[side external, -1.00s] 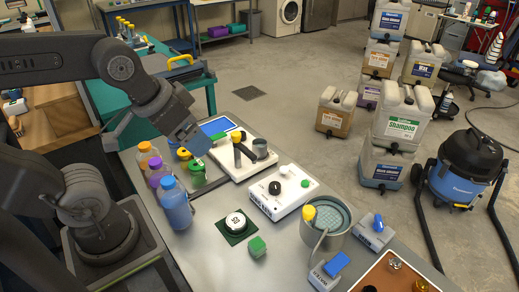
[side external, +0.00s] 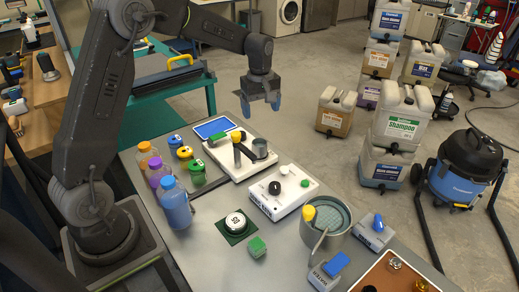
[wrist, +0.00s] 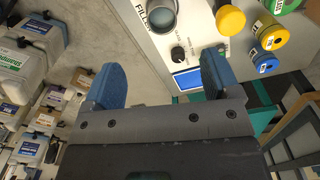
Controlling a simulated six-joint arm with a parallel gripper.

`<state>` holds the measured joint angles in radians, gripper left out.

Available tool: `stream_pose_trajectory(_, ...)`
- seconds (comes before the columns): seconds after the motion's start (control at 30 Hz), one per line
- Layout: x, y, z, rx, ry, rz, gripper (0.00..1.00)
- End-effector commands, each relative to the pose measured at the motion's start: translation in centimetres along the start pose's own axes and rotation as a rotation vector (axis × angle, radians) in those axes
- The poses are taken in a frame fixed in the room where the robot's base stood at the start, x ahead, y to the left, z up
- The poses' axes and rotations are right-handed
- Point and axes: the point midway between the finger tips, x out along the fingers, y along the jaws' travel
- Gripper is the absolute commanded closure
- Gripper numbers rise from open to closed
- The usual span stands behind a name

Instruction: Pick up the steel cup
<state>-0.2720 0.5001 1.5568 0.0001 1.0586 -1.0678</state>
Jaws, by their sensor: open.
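The steel cup (side external: 259,148) stands upright on the white filler stand (side external: 228,172), right of its yellow-topped post (side external: 236,140). It is small and grey. In the wrist view the cup (wrist: 163,17) shows its round open mouth at the top edge, partly cut off, beside the lettering on the stand. My gripper (side external: 260,106) hangs pointing down, above the cup in the side picture and apart from it. Its two blue fingers are spread and empty. In the wrist view my gripper (wrist: 162,82) has bare floor and the stand's edge between its fingers.
Three bottles, the nearest blue (side external: 176,203), and several capped jars, one green (side external: 196,173), stand left of the stand. A white scale-like box (side external: 283,192) and a grey bucket (side external: 335,240) are nearer. A blue screen (side external: 214,128) lies behind.

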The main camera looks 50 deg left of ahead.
Motion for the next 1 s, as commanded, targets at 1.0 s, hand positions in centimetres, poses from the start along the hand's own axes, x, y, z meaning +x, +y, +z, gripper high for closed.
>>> stream_pose_trajectory(1.0,13.3,-0.1,-1.3,-0.076,-0.014,-0.027,0.18)
